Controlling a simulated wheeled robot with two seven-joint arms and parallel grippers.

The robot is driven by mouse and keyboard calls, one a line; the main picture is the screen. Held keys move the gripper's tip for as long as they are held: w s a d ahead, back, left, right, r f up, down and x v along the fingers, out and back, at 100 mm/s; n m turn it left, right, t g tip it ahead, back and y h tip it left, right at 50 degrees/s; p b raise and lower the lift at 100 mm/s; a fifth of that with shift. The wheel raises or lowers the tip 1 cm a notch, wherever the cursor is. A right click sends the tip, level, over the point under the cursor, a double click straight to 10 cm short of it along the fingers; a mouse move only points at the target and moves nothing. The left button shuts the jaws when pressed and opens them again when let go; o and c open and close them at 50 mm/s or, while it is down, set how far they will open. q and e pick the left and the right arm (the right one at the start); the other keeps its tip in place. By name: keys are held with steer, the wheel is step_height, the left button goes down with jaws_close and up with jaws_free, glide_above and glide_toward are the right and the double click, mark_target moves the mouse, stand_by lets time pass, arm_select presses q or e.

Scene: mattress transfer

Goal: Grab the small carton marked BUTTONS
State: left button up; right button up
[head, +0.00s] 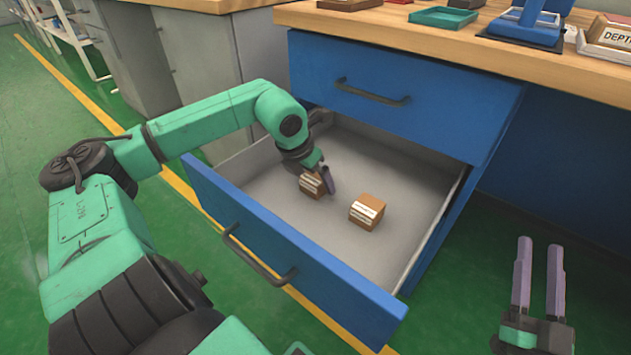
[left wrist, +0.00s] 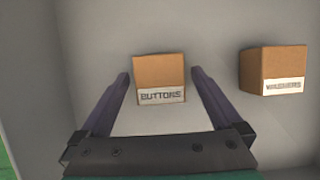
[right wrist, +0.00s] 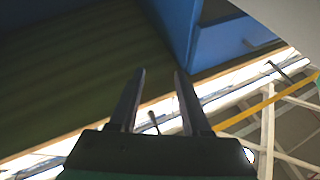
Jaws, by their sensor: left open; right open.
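The small brown carton marked BUTTONS (left wrist: 159,76) lies in the open drawer. In the left wrist view it sits between the fingertips of my left gripper (left wrist: 158,82), with a gap on each side. In the head view this carton (head: 311,185) is partly hidden behind my left gripper (head: 315,168), which is open and reaches down into the drawer. A second carton, marked WASHERS (left wrist: 273,70), stands to the right; it also shows in the head view (head: 368,211). My right gripper (head: 541,245) is open and empty, outside the drawer at the lower right.
The blue drawer (head: 290,265) is pulled out below the wooden workbench (head: 420,42), and its walls surround both cartons. A closed drawer (head: 390,95) sits above. A green tray (head: 443,17) and a blue stand (head: 522,28) are on the bench. The drawer floor is otherwise clear.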

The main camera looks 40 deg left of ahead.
arm_select(q)
steer(key=c, duration=1.5)
steer(key=shift+r, duration=0.1)
